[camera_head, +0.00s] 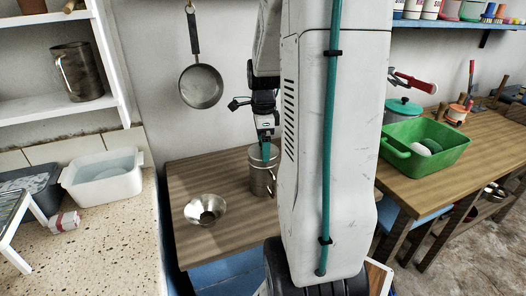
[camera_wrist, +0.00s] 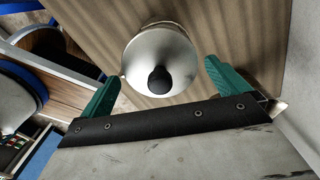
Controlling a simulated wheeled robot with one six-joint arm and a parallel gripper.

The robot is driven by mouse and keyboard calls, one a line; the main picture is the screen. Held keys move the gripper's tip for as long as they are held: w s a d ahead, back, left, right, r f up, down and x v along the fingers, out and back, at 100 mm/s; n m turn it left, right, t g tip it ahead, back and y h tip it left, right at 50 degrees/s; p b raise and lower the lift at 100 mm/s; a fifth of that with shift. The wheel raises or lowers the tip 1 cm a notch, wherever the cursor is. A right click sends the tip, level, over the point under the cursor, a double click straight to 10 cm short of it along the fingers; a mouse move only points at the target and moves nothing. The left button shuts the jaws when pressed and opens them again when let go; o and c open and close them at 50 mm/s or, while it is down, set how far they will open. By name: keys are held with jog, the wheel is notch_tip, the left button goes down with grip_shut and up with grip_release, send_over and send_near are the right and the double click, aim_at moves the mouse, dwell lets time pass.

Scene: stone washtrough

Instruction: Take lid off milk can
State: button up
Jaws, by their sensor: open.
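The metal milk can (camera_head: 258,181) stands on the wooden table, partly hidden behind my arm. In the wrist view its round silver lid (camera_wrist: 143,62) shows from above, with a black knob (camera_wrist: 159,80) on it. My gripper (camera_head: 266,152) is at the top of the can in the head view. In the wrist view its two green fingers (camera_wrist: 168,82) are spread wide, one on either side of the lid, and nothing is held. I cannot tell whether a finger touches the can. The lid is hard to make out in the head view.
A funnel-like metal piece (camera_head: 205,209) lies on the table (camera_head: 190,178) left of the can. A pan (camera_head: 201,86) hangs on the wall behind. A white basin (camera_head: 103,181) is on the stone counter at left. A green tub (camera_head: 424,150) is on the right bench.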

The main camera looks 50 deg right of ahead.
jog(key=shift+f, duration=0.25)
jog(key=c, duration=0.8)
jog(key=shift+o, duration=0.2)
jog(key=shift+r, duration=0.1)
